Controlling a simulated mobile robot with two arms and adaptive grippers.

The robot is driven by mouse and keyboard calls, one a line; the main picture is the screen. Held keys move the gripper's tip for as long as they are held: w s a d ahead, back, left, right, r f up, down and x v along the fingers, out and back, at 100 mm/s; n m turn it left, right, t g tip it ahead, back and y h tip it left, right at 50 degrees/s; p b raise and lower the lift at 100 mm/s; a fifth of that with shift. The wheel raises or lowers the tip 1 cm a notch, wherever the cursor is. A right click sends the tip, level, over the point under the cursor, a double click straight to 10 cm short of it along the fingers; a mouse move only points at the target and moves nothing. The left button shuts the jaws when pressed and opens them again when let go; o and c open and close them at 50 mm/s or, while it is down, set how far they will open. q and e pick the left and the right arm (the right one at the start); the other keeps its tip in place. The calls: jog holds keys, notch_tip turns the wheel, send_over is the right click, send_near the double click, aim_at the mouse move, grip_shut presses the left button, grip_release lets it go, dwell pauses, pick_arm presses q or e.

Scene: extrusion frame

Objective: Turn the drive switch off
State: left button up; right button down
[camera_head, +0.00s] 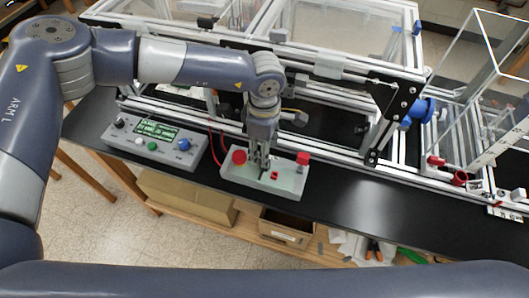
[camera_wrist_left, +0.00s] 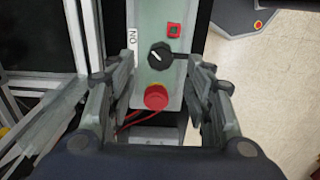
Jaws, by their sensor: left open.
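The pale green switch box (camera_head: 230,174) sits on the black table. In the left wrist view the box (camera_wrist_left: 150,18) carries a black rotary knob (camera_wrist_left: 159,56), likely the drive switch, with a dark bar reaching right from it. Sideways lettering (camera_wrist_left: 133,40), seemingly ON, is left of the knob. A red mushroom button (camera_wrist_left: 156,97) and a small red button (camera_wrist_left: 174,30) lie on either side of it. My left gripper (camera_head: 262,168) is over the box, open; its fingers (camera_wrist_left: 162,60) are on both sides of the knob. Contact cannot be told. In the head view the gripper hides the knob.
A grey control panel (camera_head: 155,142) with a lit display and coloured buttons stands left of the box. An aluminium extrusion frame (camera_head: 335,97) stands close behind. Black table (camera_head: 345,205) is clear to the right. An open cardboard box (camera_head: 287,229) is below the front edge.

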pick_arm(q)
jog(key=shift+f+p, duration=0.7)
jog(key=shift+f, duration=1.7)
jog(key=c, duration=1)
